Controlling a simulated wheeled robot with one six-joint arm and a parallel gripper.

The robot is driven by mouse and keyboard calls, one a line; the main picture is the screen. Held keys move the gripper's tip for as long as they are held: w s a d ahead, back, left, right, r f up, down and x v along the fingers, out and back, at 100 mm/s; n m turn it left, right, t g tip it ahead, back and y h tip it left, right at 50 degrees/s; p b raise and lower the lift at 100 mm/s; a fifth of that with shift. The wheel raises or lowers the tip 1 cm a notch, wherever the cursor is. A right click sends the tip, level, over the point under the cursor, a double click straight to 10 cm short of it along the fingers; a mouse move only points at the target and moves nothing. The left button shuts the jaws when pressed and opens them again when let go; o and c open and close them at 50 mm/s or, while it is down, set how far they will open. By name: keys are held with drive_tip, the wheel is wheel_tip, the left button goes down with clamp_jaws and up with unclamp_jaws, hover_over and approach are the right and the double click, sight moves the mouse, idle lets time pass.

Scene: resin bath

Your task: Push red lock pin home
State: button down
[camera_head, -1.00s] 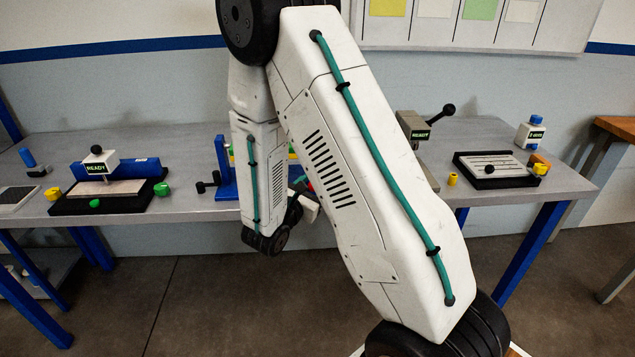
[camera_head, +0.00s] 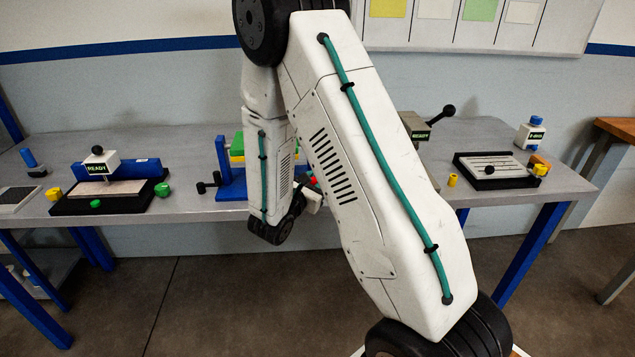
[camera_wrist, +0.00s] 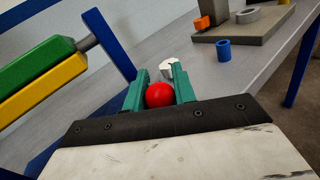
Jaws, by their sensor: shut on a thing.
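The red lock pin shows as a round red knob (camera_wrist: 159,96) between my green fingers in the wrist view. My gripper (camera_wrist: 160,86) is shut on this knob, one finger on each side. The rest of the pin is hidden. In the head view a small red spot (camera_head: 313,181) shows beside my wrist; my arm covers most of this area. A blue fixture (camera_head: 232,187) with green and yellow blocks (camera_head: 237,148) stands to the left of my forearm. In the wrist view the green block (camera_wrist: 35,62) and yellow block (camera_wrist: 42,90) lie left of my gripper.
A blue upright (camera_wrist: 109,45) stands close left of my fingers. A small white piece (camera_wrist: 168,68) lies beyond them. A blue ring (camera_wrist: 224,50) and a grey stand (camera_wrist: 240,30) are farther right. The grey bench (camera_head: 185,150) also holds a black tray (camera_head: 497,180) at right.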

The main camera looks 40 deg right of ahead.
drive_tip(key=c, duration=1.1)
unclamp_jaws()
drive_tip(key=shift+w+d, duration=0.1)
drive_tip(key=shift+c, duration=0.2)
drive_tip(key=v, duration=0.8)
